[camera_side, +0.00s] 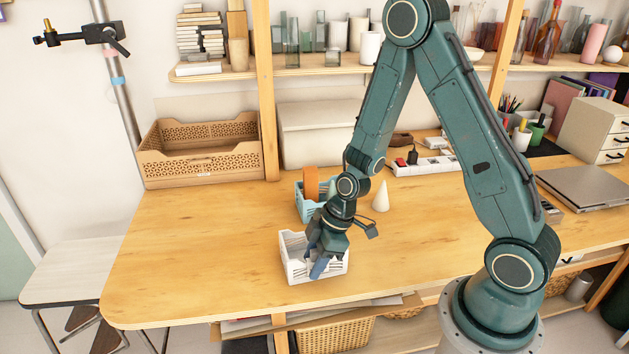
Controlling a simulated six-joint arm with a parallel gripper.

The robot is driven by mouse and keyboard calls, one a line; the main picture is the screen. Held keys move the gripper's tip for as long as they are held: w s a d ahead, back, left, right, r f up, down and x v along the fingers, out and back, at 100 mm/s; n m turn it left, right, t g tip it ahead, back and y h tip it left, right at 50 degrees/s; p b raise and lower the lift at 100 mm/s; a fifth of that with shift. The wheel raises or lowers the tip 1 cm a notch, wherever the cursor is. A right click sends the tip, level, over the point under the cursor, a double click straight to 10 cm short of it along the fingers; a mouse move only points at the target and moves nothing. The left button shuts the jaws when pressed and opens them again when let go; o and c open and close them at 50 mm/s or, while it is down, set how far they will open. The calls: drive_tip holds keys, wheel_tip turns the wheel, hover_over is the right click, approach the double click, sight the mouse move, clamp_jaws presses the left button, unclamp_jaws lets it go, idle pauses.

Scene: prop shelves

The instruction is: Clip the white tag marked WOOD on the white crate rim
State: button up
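The white crate (297,271) stands on the wooden table near its front edge. My gripper (319,262) points down at the crate from above and covers much of its opening and part of its front rim. A blue piece shows at the gripper's lower end, over the crate's front; I cannot tell whether it is a finger or a separate thing. I cannot make out a white tag marked WOOD; it may be hidden or too small against the white crate. The finger gap is too small to read, so I cannot tell whether my gripper holds anything.
A tan perforated basket (200,164) is at the back left. The table's left part is clear.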

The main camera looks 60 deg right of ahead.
drive_tip(key=shift+r, duration=0.15)
drive_tip(key=v, duration=1.3)
drive_tip(key=shift+r, duration=0.25)
idle(0.4)
drive_tip(key=shift+s, duration=0.15)
drive_tip(key=s+a+r+m+t+h, duration=0.2)
drive_tip(key=s+r+m, duration=0.7)
drive_tip(key=s+r, duration=0.5)
drive_tip(key=shift+r+m+t+h, duration=0.3)
drive_tip(key=shift+r+h, duration=0.4)
drive_tip(key=shift+r, duration=0.15)
